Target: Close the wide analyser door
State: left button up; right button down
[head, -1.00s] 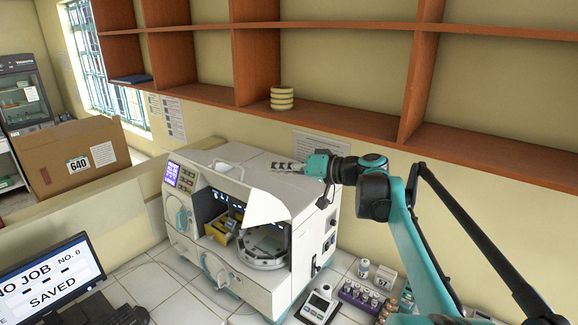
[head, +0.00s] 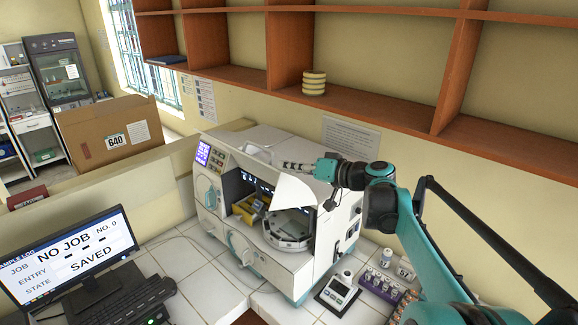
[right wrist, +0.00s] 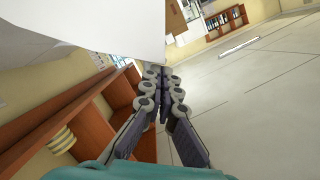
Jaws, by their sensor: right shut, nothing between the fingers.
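The white analyser (head: 322,235) stands on the tiled bench. Its wide door (head: 296,190) is a white panel that stands raised above the front opening, so the carousel (head: 288,228) and a yellow part (head: 248,208) inside show. My right gripper (head: 288,166) is shut and empty, just above and behind the raised panel over the analyser's top. In the right wrist view the fingers (right wrist: 163,78) are together, and a large white panel, likely the door (right wrist: 85,28), fills the upper left close to them. I cannot tell whether they touch. My left gripper is out of view.
A wooden shelf (head: 375,112) with a stack of pale discs (head: 314,83) runs above the analyser. A small device (head: 338,290) and a vial rack (head: 382,282) stand to its right. A monitor (head: 70,255) and keyboard (head: 125,300) are at left.

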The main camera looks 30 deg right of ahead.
jog(key=s+a+f+n+h+b, duration=0.2)
jog(key=a+f+n+b, duration=0.35)
jog(key=f, duration=0.65)
jog(key=s+a+f+n+h+b, duration=0.1)
jog(key=s+a+f+n+b, duration=0.15)
jog(key=a+f+b, duration=0.6)
jog(key=w+d+f+n+b, duration=0.1)
jog(key=d+f+n+b, duration=0.1)
jog(key=d+f+b, duration=0.2)
jog(key=w+d+f+n+t+h+b, duration=0.1)
jog(key=w+d+f+n+b, duration=0.1)
jog(key=d+f+b, duration=0.3)
jog(key=w+d+f+n+t+h+b, duration=0.1)
jog(key=d+f+b, duration=0.4)
jog(key=f+b, duration=0.6)
jog(key=shift+w+f+n, duration=0.25)
jog(key=shift+f+n, duration=0.65)
jog(key=shift+f, duration=2.3)
jog(key=shift+a, duration=0.1)
